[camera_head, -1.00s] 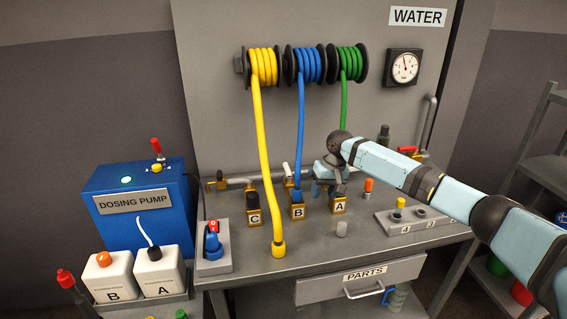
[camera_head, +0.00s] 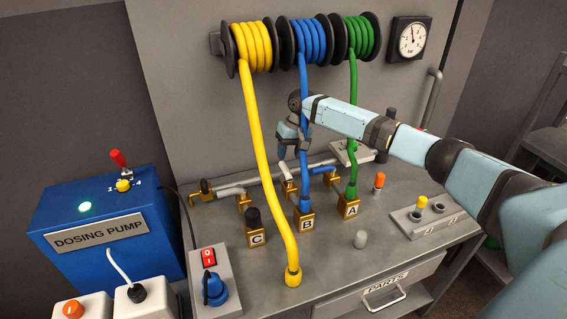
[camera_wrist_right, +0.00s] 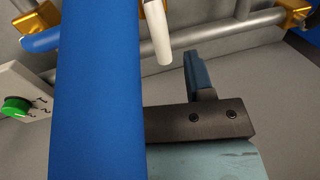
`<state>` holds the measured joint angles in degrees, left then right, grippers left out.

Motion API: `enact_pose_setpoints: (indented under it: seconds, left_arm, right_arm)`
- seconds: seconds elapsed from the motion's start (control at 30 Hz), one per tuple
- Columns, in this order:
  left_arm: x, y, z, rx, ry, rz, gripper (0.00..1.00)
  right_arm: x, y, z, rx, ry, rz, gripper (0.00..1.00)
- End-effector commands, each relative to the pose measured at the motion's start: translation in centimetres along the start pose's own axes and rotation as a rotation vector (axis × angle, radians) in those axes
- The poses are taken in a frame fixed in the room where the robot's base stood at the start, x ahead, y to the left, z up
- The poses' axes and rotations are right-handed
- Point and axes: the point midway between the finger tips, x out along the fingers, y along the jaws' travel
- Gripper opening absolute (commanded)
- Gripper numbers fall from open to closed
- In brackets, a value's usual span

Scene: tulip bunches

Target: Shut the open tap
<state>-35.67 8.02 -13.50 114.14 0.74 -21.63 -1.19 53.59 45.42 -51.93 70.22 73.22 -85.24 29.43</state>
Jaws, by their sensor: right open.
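A row of brass taps runs along a grey pipe (camera_head: 265,178) at the back of the bench. The middle tap, behind block B (camera_head: 307,222), has a pale lever (camera_head: 285,172) that points up. This lever also shows near the top of the right wrist view (camera_wrist_right: 157,32). A pale lever lies low near the tap behind block C (camera_head: 257,239). My right gripper (camera_head: 292,152) is open and empty above the middle tap, at the blue hose (camera_head: 303,110). In the right wrist view the hose (camera_wrist_right: 100,95) covers the left side and hides one finger.
A yellow hose (camera_head: 262,150) hangs left of the gripper, down to the bench front. A green hose (camera_head: 352,120) runs into block A (camera_head: 349,208). A blue dosing pump (camera_head: 110,220) stands at left. The bench front right has a small numbered holder (camera_head: 428,214).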

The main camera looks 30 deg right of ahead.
Motion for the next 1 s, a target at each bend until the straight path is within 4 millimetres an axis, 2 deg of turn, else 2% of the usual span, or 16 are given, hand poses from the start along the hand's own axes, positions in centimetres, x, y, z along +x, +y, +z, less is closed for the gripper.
enact_pose_setpoints:
  seconds: [0.1,0.3,0.67,0.7,0.9,1.0]
  left_arm:
    - [-0.1,0.0,0.0,0.000,-0.003,0.001,0.43]
    - [0.1,-0.1,-0.6,0.002,0.006,-0.001,0.43]
    - [0.0,-0.1,-1.0,0.002,0.013,-0.002,0.43]
    - [0.0,-0.1,-1.0,0.002,0.013,-0.002,0.43]
    - [0.0,-0.2,-1.0,0.002,0.012,-0.002,0.43]
    - [0.0,-0.2,-0.9,0.002,0.011,-0.002,0.43]
  right_arm:
    - [2.1,0.0,0.1,0.001,-0.003,0.001,0.48]
    - [4.6,0.0,0.0,0.000,-0.001,0.000,0.48]
    - [5.4,0.0,0.0,-0.001,0.001,0.000,0.48]
    - [5.4,0.0,0.0,-0.001,0.001,0.000,0.46]
    - [5.4,0.0,0.0,-0.001,0.001,0.000,0.00]
    - [5.4,0.0,0.0,0.000,0.000,0.000,0.00]
